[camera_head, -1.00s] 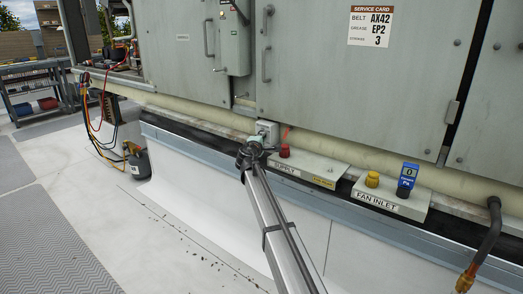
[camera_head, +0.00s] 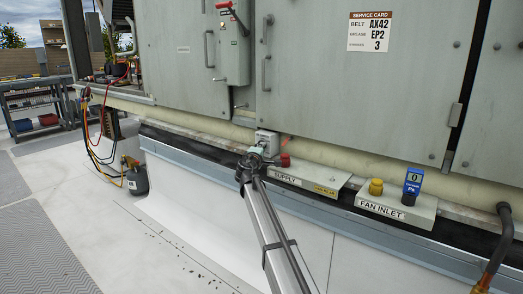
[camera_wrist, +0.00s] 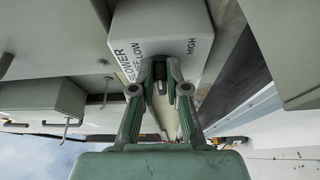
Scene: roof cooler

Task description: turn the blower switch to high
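The blower switch is a light grey box (camera_wrist: 165,32) in the wrist view, lettered BLOWER, LOW and HIGH; another word beside LOW is partly covered. In the head view the box (camera_head: 267,137) sits on the ledge below the cabinet. Its knob (camera_wrist: 160,75) is a small dark piece between my fingertips, with LOW to its left and HIGH to its right. My gripper (camera_wrist: 160,82) is drawn in narrowly with one finger on each side of the knob and seems closed on it. In the head view my gripper (camera_head: 257,151) is against the box's front. The knob's pointing direction is hidden.
Right of the switch are the SUPPLY box (camera_head: 305,177) with a red cap, and the FAN INLET box (camera_head: 395,207) with a yellow cap and a blue gauge (camera_head: 413,182). A grey disconnect with a red handle (camera_head: 232,45) is above. Hoses and a tank (camera_head: 137,179) stand left.

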